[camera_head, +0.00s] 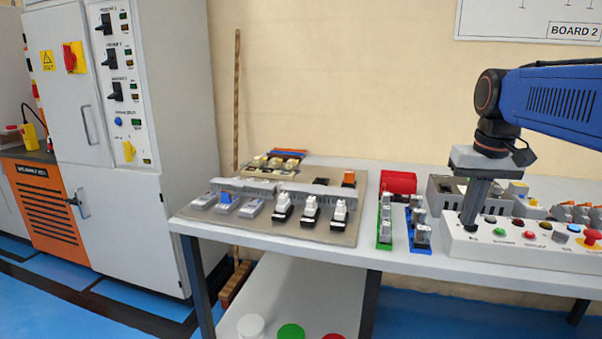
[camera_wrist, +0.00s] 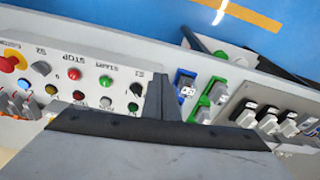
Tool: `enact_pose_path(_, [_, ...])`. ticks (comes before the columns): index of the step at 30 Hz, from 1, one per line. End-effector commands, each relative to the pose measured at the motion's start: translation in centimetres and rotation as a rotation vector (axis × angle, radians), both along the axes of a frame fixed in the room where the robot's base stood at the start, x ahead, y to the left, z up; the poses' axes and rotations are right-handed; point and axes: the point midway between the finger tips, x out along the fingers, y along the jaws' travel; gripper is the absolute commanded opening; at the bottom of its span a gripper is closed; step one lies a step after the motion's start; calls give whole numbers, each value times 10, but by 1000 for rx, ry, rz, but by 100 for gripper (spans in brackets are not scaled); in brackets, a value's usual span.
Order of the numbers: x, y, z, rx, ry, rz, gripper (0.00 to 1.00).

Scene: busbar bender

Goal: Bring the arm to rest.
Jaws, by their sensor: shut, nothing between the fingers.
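My gripper (camera_head: 468,226) points straight down from the blue arm in the head view. Its fingers are together with nothing between them. The tips are at the left end of a white control box (camera_head: 510,249) with coloured buttons, close to its top; I cannot tell whether they touch it. In the wrist view the closed fingers (camera_wrist: 158,78) stand beside a black selector knob (camera_wrist: 136,90) on that box. The wrist is level and the arm reaches in from the right.
A grey table (camera_head: 345,243) carries a component board (camera_head: 335,235), a green rail (camera_head: 385,240), a blue rail (camera_head: 420,247) and a red bin (camera_head: 399,182) left of the gripper. A grey open box (camera_head: 440,193) stands behind it. A tall cabinet (camera_head: 175,120) is far left. Space above the table is free.

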Motion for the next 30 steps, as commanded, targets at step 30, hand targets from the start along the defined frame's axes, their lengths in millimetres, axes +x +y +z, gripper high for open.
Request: enact_pose_path(30, [-183, 72, -183, -20, -249, 170, 0])
